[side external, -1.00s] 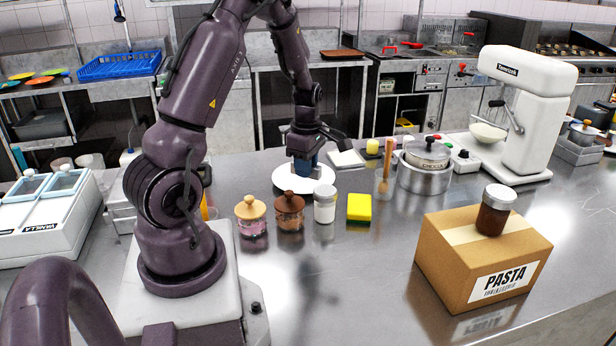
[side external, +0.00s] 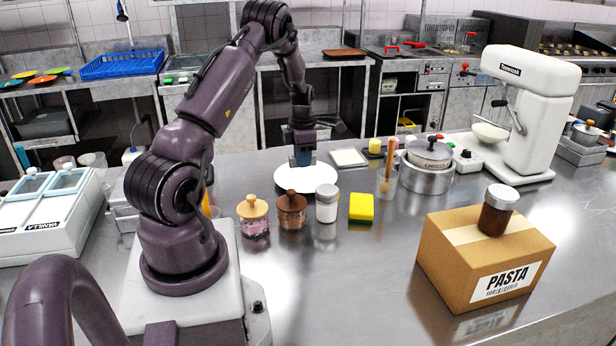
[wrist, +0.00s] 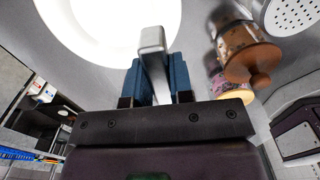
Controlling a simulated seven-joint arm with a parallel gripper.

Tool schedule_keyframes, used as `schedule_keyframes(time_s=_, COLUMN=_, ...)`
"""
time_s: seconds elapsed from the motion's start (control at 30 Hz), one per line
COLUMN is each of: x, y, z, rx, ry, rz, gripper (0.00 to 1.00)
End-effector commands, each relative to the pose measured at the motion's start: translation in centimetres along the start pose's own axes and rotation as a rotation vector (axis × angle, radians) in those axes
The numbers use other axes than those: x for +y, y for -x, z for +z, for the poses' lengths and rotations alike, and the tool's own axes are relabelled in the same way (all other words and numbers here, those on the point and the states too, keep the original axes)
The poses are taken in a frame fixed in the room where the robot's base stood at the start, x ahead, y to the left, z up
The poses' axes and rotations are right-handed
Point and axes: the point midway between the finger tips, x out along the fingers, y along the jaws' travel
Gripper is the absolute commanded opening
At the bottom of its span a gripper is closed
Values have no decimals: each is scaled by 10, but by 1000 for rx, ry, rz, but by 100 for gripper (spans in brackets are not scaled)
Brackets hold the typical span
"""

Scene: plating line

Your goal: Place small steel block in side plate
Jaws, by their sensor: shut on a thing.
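The white side plate (side external: 322,176) lies on the steel counter behind the row of jars. My gripper (side external: 303,158) points down over the plate's far part in the side view. In the wrist view my gripper (wrist: 155,82) has its blue fingers shut on the small steel block (wrist: 152,50), a grey bar sticking out between them. The plate (wrist: 75,35) fills the top left of the wrist view, and the block's end overlaps its rim there. The block is too small to make out in the side view. I cannot tell whether it touches the plate.
A pink-filled jar (side external: 254,218), a brown jar (side external: 291,212), a white jar (side external: 326,208) and a yellow sponge (side external: 361,208) stand in front of the plate. A white square dish (side external: 348,158) and a steel pot (side external: 427,172) are to the right.

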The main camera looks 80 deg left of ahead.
Motion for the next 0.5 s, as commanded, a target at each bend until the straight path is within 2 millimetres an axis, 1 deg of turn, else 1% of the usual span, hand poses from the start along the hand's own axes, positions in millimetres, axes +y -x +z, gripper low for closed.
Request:
schedule_keyframes(time_s=0.03, x=7, y=-14, z=4, rx=4, ry=1, rz=-4, gripper=0)
schedule_keyframes(time_s=0.1, x=15, y=-27, z=10, rx=3, ry=0, rz=-4, gripper=0)
schedule_keyframes(time_s=0.2, x=25, y=-40, z=16, rx=2, ry=1, rz=-3, gripper=0)
schedule_keyframes(time_s=0.5, x=35, y=-55, z=24, rx=1, ry=-1, rz=-2, gripper=0)
